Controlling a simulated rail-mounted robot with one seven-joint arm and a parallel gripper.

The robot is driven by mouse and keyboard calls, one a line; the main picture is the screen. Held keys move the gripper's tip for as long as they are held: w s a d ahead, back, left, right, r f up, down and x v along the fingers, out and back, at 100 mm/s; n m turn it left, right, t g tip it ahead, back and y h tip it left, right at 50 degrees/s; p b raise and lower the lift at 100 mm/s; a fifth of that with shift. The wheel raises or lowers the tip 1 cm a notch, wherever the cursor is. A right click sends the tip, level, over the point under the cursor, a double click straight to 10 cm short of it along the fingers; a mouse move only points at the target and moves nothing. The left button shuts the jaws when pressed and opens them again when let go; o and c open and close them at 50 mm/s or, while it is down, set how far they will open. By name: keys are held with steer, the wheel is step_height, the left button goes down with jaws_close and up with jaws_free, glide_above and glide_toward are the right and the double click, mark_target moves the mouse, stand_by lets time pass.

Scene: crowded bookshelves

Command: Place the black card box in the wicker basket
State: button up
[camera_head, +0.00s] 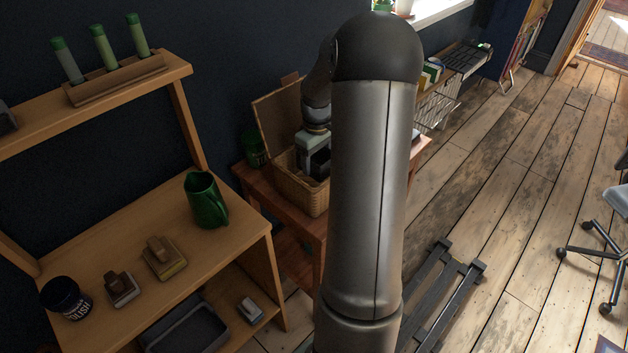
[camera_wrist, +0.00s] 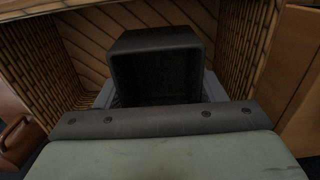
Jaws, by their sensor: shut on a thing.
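The black card box (camera_wrist: 156,68) is between the fingers of my gripper (camera_wrist: 158,92) in the wrist view, with grey fingers on both sides of it. In the head view, my gripper (camera_head: 316,150) points down into the open wicker basket (camera_head: 297,191), and a dark part of the box (camera_head: 321,164) shows at its fingers. The basket walls also surround the box in the wrist view (camera_wrist: 48,62). The basket lid stands raised behind. Whether the box touches the basket floor cannot be told. My arm hides the basket's right side.
The basket stands on a reddish wooden table (camera_head: 262,186). A green container (camera_head: 254,150) is left of it.

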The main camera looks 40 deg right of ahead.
mark_target(317, 185)
steer(key=shift+f, duration=3)
steer(key=shift+f, duration=0.15)
steer(key=o, duration=1)
